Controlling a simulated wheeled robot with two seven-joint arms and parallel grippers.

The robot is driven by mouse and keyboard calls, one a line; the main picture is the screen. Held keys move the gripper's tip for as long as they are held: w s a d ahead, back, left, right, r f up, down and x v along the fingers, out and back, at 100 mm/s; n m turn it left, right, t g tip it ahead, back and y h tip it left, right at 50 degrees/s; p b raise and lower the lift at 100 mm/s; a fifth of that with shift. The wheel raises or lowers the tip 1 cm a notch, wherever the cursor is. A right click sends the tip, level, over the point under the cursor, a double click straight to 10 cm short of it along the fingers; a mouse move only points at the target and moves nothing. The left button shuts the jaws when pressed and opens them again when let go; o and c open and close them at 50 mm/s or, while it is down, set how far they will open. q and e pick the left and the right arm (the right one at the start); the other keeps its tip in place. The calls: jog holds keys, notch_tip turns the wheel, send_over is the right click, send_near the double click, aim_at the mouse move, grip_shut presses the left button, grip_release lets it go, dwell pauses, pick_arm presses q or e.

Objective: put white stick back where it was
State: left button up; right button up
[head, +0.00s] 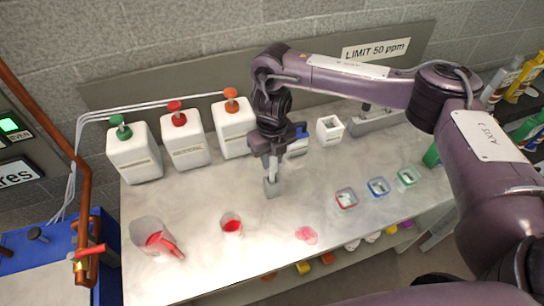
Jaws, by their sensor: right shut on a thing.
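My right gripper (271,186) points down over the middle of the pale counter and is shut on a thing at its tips. I take this to be the white stick, but the fingers hide most of it and I cannot make out its shape. A white open-topped square holder (330,129) stands at the back of the counter, right of the gripper and apart from it. My left gripper is not in view.
White pump bottles with a green (133,155), a red (185,138) and an orange top (234,127) stand at the back left. A beaker with red contents (150,236), a small red cup (231,226), a pink spill (306,235) and small coloured containers (378,187) are on the counter (290,207).

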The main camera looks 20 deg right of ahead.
jog(key=shift+f, duration=0.15)
jog(key=o, duration=1)
jog(key=shift+r, duration=0.4)
notch_tip(320, 180, up, 12)
jog(key=shift+f, duration=0.2)
jog(key=shift+f, duration=0.1)
